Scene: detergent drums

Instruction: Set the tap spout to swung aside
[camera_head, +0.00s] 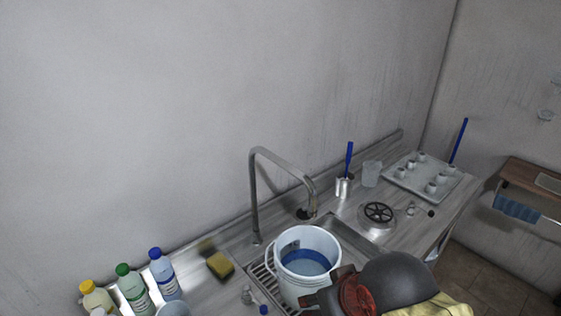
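The tap (254,200) is a tall grey metal pipe rising from the counter behind the sink. Its spout (285,166) bends over at the top and reaches right and forward. The spout's downturned end (312,200) hangs above the far rim of a white bucket (296,286), over the sink area. The bucket is upright and holds blue liquid (305,262). I cannot make out any gripper fingers in this view, and nothing is seen touching the tap.
A dark rounded body with a red disc (357,296) fills the bottom edge, right of the bucket, beside yellow cloth (440,306). Capped bottles (133,289) and a yellow sponge (220,265) are left. A tray of small cups (423,176) stands at the right. The wall is close behind the tap.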

